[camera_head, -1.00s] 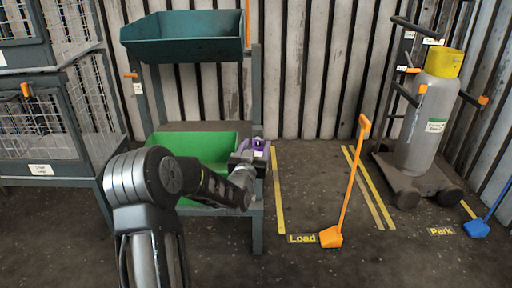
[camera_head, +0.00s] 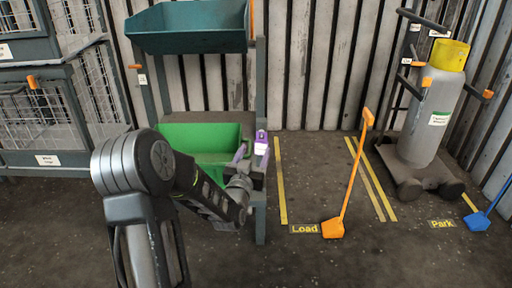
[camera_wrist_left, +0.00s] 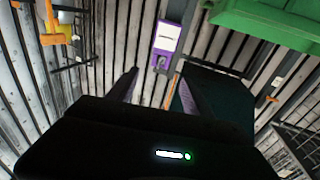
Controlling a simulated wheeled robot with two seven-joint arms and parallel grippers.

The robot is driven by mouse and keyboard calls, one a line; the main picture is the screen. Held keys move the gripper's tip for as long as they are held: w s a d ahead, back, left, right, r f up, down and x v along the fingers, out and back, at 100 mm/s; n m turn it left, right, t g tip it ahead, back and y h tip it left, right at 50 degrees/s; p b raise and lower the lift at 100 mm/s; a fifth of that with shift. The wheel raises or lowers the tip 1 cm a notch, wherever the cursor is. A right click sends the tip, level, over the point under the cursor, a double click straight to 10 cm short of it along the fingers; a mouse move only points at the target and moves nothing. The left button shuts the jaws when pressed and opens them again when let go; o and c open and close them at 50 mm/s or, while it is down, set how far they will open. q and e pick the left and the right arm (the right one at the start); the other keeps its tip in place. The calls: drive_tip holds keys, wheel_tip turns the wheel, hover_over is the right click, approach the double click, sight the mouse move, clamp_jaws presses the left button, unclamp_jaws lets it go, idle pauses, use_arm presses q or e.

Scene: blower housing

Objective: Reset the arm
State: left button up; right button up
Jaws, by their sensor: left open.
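My left gripper (camera_head: 249,158) is open in front of the right post of the shelf rack (camera_head: 260,208). A purple piece with a white face (camera_head: 262,141) sits by that post, just beyond the fingers. In the left wrist view the purple piece (camera_wrist_left: 165,42) lies ahead of the open fingers (camera_wrist_left: 160,82), with a visible gap and nothing between them. My left arm reaches in from below and hides part of the green bin. My right gripper is not in view.
A green bin (camera_head: 206,140) is on the lower shelf and a teal bin (camera_head: 188,30) above. Wire cages (camera_head: 40,110) stand left. An orange long-handled tool (camera_head: 348,185) stands right near the Load marking. A grey cylinder (camera_head: 428,115) on a cart is farther right.

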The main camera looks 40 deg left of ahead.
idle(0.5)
